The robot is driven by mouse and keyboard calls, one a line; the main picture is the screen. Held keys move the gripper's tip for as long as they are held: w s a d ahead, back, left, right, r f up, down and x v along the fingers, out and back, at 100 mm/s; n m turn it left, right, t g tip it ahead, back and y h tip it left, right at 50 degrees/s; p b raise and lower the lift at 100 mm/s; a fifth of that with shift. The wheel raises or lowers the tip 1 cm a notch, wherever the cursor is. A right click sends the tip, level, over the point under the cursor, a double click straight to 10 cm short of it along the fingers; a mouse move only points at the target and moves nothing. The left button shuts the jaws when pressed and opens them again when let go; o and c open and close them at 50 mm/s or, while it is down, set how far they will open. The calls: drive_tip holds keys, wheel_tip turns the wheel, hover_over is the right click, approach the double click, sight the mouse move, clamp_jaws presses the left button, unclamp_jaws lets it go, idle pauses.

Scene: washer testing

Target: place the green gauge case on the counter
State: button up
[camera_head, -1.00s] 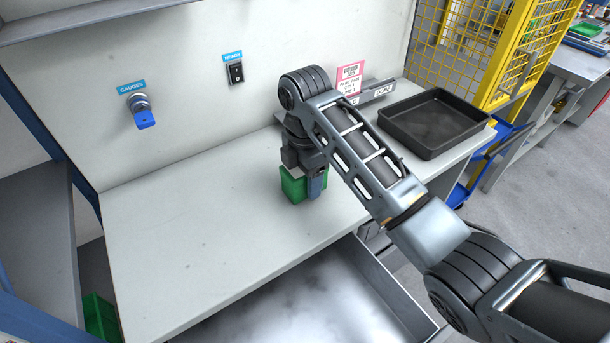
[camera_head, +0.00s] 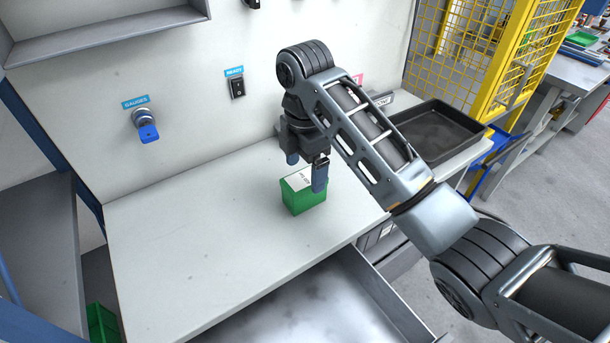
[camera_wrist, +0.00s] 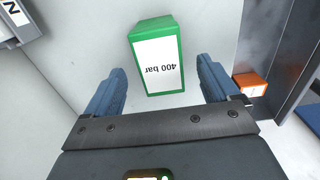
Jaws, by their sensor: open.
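The green gauge case (camera_head: 304,194) stands upright on the white counter (camera_head: 190,235), near its front edge. It has a white label on top that reads "400 bar" in the wrist view (camera_wrist: 157,64). My gripper (camera_head: 307,172) is open and empty just above the case. In the wrist view its two blue fingers (camera_wrist: 160,88) are spread wide, with the case between and beyond them, apart from both.
An open metal drawer (camera_head: 325,300) lies below the counter front; an orange box (camera_wrist: 250,84) shows beside the counter in the wrist view. A black tray (camera_head: 440,135) sits at the right. The counter's left side is clear.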

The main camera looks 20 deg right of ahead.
sight(305, 178)
drive_tip(key=shift+r+p, duration=1.15)
drive_tip(key=shift+r, duration=1.5)
